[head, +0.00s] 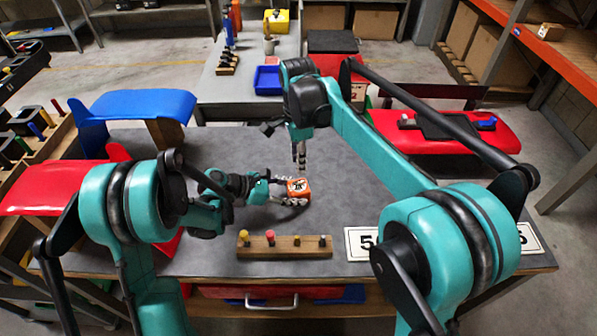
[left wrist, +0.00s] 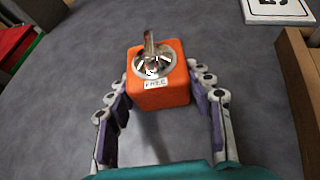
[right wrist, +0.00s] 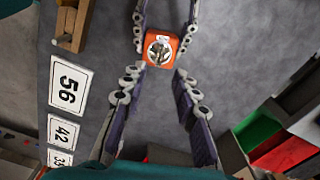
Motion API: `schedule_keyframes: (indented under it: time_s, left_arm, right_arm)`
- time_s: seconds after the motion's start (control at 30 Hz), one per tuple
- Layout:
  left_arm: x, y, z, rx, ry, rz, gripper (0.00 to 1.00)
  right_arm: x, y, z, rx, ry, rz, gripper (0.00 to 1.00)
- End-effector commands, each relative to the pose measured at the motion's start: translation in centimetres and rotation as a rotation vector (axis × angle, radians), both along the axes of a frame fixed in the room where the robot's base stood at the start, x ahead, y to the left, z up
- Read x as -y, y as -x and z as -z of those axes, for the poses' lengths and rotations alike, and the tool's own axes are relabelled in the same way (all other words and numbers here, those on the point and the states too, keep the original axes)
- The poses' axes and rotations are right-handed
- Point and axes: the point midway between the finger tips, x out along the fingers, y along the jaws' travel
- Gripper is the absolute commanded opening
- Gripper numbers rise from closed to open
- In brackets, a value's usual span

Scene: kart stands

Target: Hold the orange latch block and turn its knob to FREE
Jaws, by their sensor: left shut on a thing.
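The orange latch block (head: 299,187) is on the grey table, between the fingers of my left gripper (head: 292,192), which is shut on it. In the left wrist view a metal knob (left wrist: 149,52) stands on the block's top, above a label reading FREE (left wrist: 156,83) on the near side. I cannot tell exactly where the knob points. My right gripper (head: 301,163) points down above the block. In the right wrist view its fingers are apart and empty, with the block (right wrist: 159,48) beyond the tips.
A wooden rail (head: 285,252) with several coloured pegs lies at the table's front. A number card (head: 361,243) lies right of it; several cards show in the right wrist view (right wrist: 69,85). A blue bin (head: 267,80) stands on the back bench. The table around the block is clear.

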Motion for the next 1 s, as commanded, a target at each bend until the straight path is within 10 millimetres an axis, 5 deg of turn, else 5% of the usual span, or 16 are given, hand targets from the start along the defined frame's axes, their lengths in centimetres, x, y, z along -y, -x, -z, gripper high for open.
schedule_keyframes:
  time_s: [0.3,0.7,0.73,0.8,1.0]
  left_arm:
    - [0.0,0.0,0.0,-0.001,-0.001,0.001,0.35]
    - [0.0,0.0,0.0,0.000,0.000,0.001,0.35]
    - [0.0,0.0,0.0,0.000,0.000,0.001,0.57]
    - [0.0,0.0,0.0,0.000,0.000,0.000,0.75]
    - [0.0,0.0,0.0,0.000,0.000,0.000,0.76]
  right_arm:
    - [0.0,0.0,-4.2,0.000,0.000,0.000,0.29]
    - [0.0,0.0,-4.5,0.000,0.000,0.000,0.29]
    - [0.0,0.0,-4.5,0.000,0.000,0.000,0.29]
    - [0.0,0.0,-4.5,0.000,0.000,0.000,0.29]
    - [0.0,0.0,-4.5,0.000,0.000,0.000,0.29]
